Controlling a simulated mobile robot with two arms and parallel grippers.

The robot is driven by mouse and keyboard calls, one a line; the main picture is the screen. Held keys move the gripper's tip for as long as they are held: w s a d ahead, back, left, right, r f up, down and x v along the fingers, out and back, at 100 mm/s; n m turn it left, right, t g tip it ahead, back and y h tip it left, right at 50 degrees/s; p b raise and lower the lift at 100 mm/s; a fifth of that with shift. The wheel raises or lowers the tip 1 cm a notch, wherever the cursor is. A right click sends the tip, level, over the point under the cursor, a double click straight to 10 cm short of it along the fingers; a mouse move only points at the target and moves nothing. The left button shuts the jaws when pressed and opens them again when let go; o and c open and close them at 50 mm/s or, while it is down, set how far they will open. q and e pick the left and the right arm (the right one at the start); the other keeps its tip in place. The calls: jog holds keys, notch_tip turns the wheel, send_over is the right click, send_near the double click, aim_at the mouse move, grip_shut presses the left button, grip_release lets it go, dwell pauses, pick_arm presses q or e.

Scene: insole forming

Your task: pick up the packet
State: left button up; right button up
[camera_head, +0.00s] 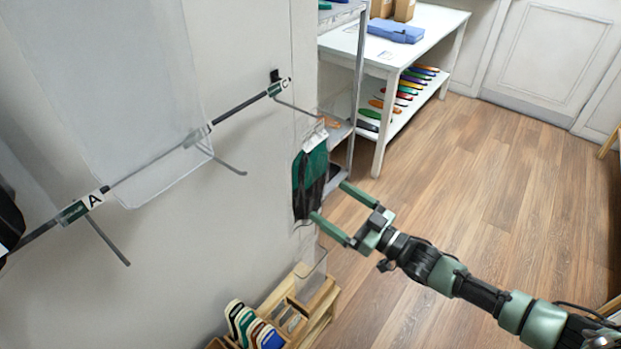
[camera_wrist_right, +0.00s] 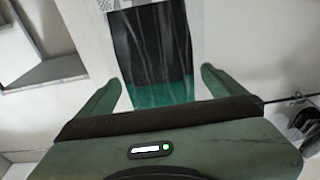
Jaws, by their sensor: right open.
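The packet (camera_head: 309,178) is a clear bag with green and black contents. It hangs upright near the hook marked C, by the wall's end. My right gripper (camera_head: 328,201) is open, with its fingertips at the packet's lower right part. In the right wrist view the packet (camera_wrist_right: 152,48) lies straight ahead, between the lines of the two open fingers (camera_wrist_right: 160,78). I cannot tell whether the fingertips touch it. My left gripper is not in view.
A rail (camera_head: 150,158) with hooks marked A and C runs along the wall, with a large clear empty bag (camera_head: 125,90) on it. A wooden rack (camera_head: 318,312) stands below. A white table (camera_head: 445,28) with several coloured insoles on its shelf is behind. Floor at right is clear.

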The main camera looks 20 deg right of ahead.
aim_at(316, 188)
jog(key=x, duration=0.2)
jog(key=p+x, duration=0.1)
jog(key=x, duration=0.1)
jog(key=shift+w+r, duration=0.2)
jog(key=shift+w, duration=0.3)
jog(key=c, duration=1.5)
jog(key=shift+r, duration=0.1)
